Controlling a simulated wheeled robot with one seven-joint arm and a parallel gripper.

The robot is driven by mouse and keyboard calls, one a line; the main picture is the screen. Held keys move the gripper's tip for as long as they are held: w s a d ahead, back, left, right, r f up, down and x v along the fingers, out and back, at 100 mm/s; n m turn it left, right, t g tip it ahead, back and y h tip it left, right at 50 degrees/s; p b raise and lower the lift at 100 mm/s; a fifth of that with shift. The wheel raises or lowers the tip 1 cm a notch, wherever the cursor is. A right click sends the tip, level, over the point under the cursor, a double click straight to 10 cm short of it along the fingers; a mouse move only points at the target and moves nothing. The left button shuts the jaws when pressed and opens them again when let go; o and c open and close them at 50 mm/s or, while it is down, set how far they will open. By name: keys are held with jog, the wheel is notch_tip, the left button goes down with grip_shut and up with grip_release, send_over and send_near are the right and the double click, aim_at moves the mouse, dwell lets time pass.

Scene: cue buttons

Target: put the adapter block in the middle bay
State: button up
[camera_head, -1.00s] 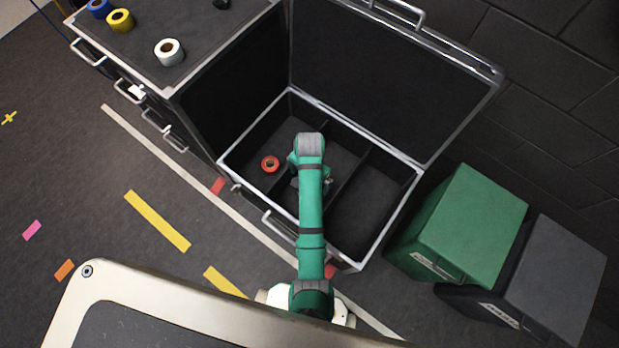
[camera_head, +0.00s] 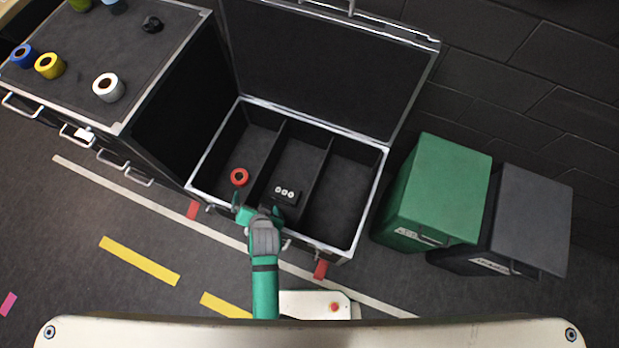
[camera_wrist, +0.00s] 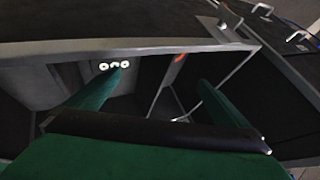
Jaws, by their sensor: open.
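The adapter block (camera_head: 286,196), a small dark block with several round white sockets on top, lies in the front part of the middle bay (camera_head: 300,158) of the open black case. It also shows in the wrist view (camera_wrist: 114,66), beyond the left finger. My gripper (camera_head: 256,207) is open and empty near the case's front rim, to the left of the block and apart from it. In the wrist view the two green fingers are spread, with nothing between them (camera_wrist: 162,82).
A red tape roll (camera_head: 239,177) lies in the left bay; the right bay (camera_head: 345,200) is empty. The raised lid (camera_head: 325,70) stands behind. A black cabinet with tape rolls (camera_head: 108,88) is at left; green (camera_head: 440,190) and grey (camera_head: 520,220) boxes stand right.

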jog(key=s+d+r+n+t+h, duration=0.1)
jog(key=s+d+r+t, duration=0.3)
jog(key=s+d+r, duration=0.4)
jog(key=s+d+r+n+t+h, duration=0.2)
jog(key=s+d+r, duration=0.6)
jog(key=r, duration=0.7)
jog(key=shift+s+d+n+t, duration=0.35)
jog(key=shift+d+n+t, duration=0.25)
jog(key=shift+t, duration=0.4)
